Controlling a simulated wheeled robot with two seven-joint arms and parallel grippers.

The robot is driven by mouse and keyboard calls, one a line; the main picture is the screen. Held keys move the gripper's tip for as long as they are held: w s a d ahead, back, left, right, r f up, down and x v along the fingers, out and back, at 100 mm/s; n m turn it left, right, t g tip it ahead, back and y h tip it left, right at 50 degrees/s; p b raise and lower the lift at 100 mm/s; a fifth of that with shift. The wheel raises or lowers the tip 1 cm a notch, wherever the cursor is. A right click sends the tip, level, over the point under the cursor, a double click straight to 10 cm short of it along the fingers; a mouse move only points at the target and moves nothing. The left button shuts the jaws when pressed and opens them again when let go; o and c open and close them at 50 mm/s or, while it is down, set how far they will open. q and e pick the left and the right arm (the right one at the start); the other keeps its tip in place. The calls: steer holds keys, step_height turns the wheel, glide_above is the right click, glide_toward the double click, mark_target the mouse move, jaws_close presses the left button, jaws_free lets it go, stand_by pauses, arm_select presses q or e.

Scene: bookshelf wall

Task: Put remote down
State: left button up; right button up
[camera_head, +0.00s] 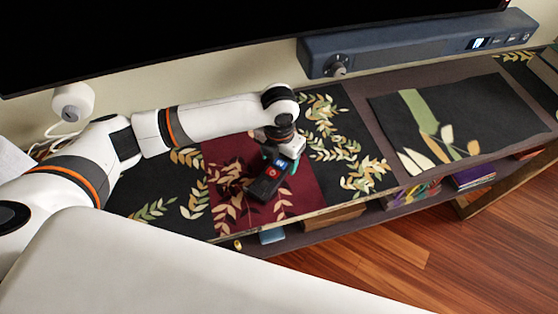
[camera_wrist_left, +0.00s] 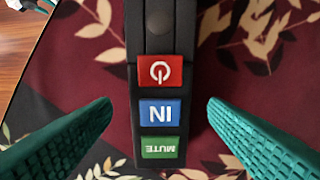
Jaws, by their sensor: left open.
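The remote (camera_head: 267,186) is a dark slab on the maroon part of a leaf-patterned cloth (camera_head: 228,158), close to the shelf's front edge. In the left wrist view the remote (camera_wrist_left: 158,110) shows a red power button, a blue "IN" button and a green "MUTE" button. My left gripper (camera_head: 281,163) is directly over the remote, pointing down. Its two teal fingers (camera_wrist_left: 158,125) are spread on either side of the remote, with a visible gap on each side. It is open and not holding the remote. My right gripper is not in view.
A blue-grey soundbar (camera_head: 420,44) with a knob stands at the back under a black screen (camera_head: 180,35). A second leaf-patterned mat (camera_head: 460,115) lies bare to the right. Books (camera_head: 473,176) sit on the lower shelf. Wooden floor (camera_head: 400,255) is in front.

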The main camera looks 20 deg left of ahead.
mark_target(279, 165)
arm_select(q)
step_height(279, 165, up, 10)
stand_by(0.3)
steer(key=shift+s, duration=0.1)
stand_by(0.4)
